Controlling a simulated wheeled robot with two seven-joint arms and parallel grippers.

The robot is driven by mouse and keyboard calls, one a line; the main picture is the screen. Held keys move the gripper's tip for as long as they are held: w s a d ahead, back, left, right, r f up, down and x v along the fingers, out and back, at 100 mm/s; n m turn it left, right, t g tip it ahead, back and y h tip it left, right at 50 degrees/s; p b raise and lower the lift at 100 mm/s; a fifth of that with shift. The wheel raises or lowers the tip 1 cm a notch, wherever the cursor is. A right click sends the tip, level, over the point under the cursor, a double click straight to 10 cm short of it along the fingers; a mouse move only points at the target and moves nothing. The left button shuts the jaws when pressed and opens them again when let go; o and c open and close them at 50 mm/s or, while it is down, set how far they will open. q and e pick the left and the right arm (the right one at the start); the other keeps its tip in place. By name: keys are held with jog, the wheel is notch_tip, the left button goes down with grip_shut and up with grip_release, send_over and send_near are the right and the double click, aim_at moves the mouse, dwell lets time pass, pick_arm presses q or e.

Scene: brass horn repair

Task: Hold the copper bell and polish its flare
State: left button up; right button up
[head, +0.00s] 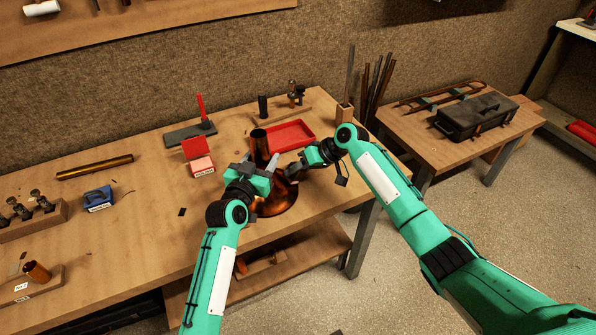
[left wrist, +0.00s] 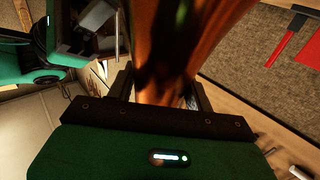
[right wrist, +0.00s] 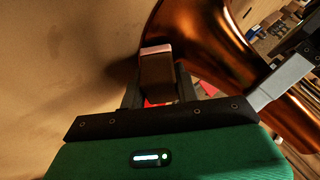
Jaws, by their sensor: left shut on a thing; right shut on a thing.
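The copper bell (head: 275,204) stands on the workbench with its narrow tube up and its wide flare down. My left gripper (head: 261,168) is shut around its narrow part; the copper fills the space between the fingers in the left wrist view (left wrist: 165,55). My right gripper (head: 294,173) is shut on a small brown block with a pale pinkish edge (right wrist: 157,72). The block is beside the bell, close to the curved flare (right wrist: 205,38); I cannot tell whether they touch. My arms hide part of the flare in the head view.
A red tray (head: 292,135) lies behind the bell. A red box (head: 202,166) and a blue labelled block (head: 97,199) sit to the left, with a copper tube (head: 95,167) behind. A wooden holder (head: 344,112) stands near the back right. The bench's front edge is close to the flare.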

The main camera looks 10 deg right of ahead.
jog(key=shift+r, duration=0.1)
jog(key=shift+w+d+r, duration=0.25)
jog(key=shift+d+r, duration=0.45)
jog(key=shift+r, duration=0.3)
jog(key=shift+w+d+r, duration=0.2)
jog(key=shift+d+r, duration=0.5)
jog(key=shift+r, duration=0.3)
pick_arm(q)
jog(key=o, duration=1.3)
jog(key=v, duration=1.2)
jog(key=shift+d+f, duration=0.1)
pick_arm(e)
jog(key=shift+d, duration=0.1)
